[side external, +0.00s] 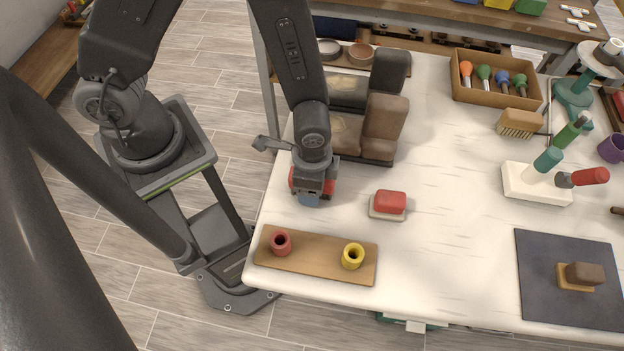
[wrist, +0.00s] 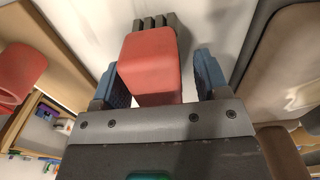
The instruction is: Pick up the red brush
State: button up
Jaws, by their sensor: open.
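The red brush is a red block (wrist: 152,62) with dark grey bristles (wrist: 155,22) beneath it. In the side external view only bits of its red body (side external: 331,189) show beside my gripper. My gripper (side external: 309,200) points down over the brush near the table's left side. In the wrist view the two blue fingers of my gripper (wrist: 157,78) stand open on either side of the red block. A gap shows at the right finger; contact at the left finger is hard to tell.
Brown seat-like blocks (side external: 384,128) stand close behind my gripper. A red block on a beige base (side external: 390,203) lies to the right. In front, a wooden board (side external: 318,257) holds a red cup (side external: 281,243) and a yellow cup (side external: 353,256). The table's middle is clear.

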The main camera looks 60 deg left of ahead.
jog(key=c, duration=1.1)
jog(key=shift+r, duration=0.15)
jog(key=shift+r, duration=0.55)
notch_tip(320, 180, up, 3)
jog(key=shift+w+d+f, duration=0.1)
jog(key=shift+f, duration=0.1)
jog(key=a+r, duration=0.2)
jog(key=a, duration=0.2)
jog(key=w+a+r, duration=0.1)
jog(key=a+r, duration=0.1)
jog(key=a, duration=0.1)
jog(key=a+r, duration=0.3)
jog(key=a, duration=0.1)
jog(key=shift+w+a, duration=0.3)
jog(key=shift+a, duration=0.05)
